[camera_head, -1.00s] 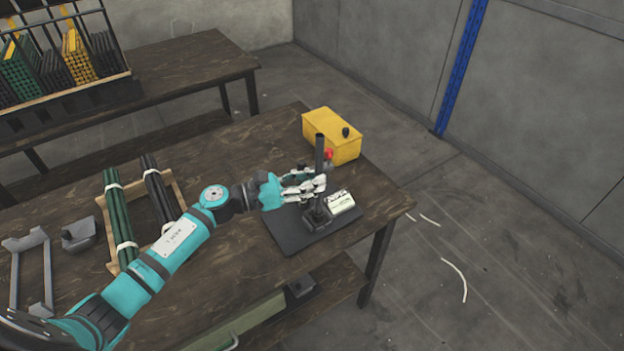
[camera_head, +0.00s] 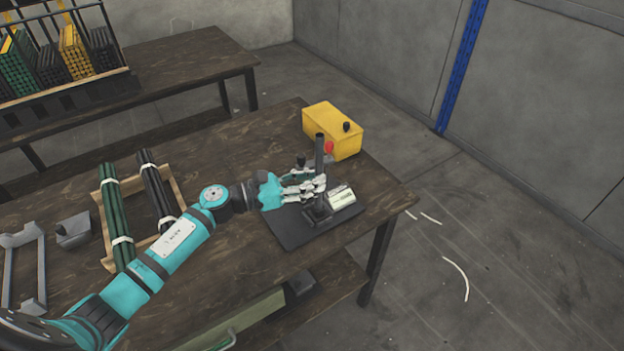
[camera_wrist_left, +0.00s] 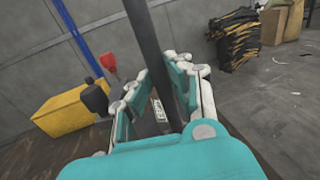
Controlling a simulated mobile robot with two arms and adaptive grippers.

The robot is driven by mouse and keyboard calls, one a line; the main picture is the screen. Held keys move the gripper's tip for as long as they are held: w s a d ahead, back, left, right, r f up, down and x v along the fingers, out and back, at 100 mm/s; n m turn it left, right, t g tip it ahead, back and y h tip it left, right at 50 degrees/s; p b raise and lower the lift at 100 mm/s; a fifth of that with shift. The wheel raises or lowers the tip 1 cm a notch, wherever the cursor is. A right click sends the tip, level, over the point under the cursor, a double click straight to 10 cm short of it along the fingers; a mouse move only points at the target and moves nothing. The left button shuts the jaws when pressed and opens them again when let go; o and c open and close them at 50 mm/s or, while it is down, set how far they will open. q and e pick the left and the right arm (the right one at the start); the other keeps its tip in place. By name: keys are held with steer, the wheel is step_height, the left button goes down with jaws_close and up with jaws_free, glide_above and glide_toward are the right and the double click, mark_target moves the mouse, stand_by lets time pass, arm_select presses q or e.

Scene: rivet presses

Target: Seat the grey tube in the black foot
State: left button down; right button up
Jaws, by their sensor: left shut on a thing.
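The dark grey tube (camera_head: 319,151) stands about upright at the black foot (camera_head: 317,211), which sits on a black base plate (camera_head: 290,231). My left gripper (camera_head: 318,187) is shut around the tube, a little above the foot. The left wrist view shows the tube (camera_wrist_left: 146,32) running between the two fingers of the gripper (camera_wrist_left: 165,95). The tube's lower end is hidden by the fingers and the foot, so how deep it sits cannot be told. My right gripper is in neither view.
A yellow box (camera_head: 330,130) with a black knob and a red knob beside it stands behind the plate. A white labelled block (camera_head: 341,197) lies right of the foot. A wooden tray (camera_head: 109,262) with bundled tubes and grey brackets (camera_head: 74,230) are at left.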

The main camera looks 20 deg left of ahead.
arm_select(q)
steer(key=shift+f+b, duration=0.4)
steer(key=c, duration=1.2)
jaws_free()
steer(key=shift+o, duration=0.2)
steer(key=v, duration=1.2)
steer(key=shift+r, duration=0.1)
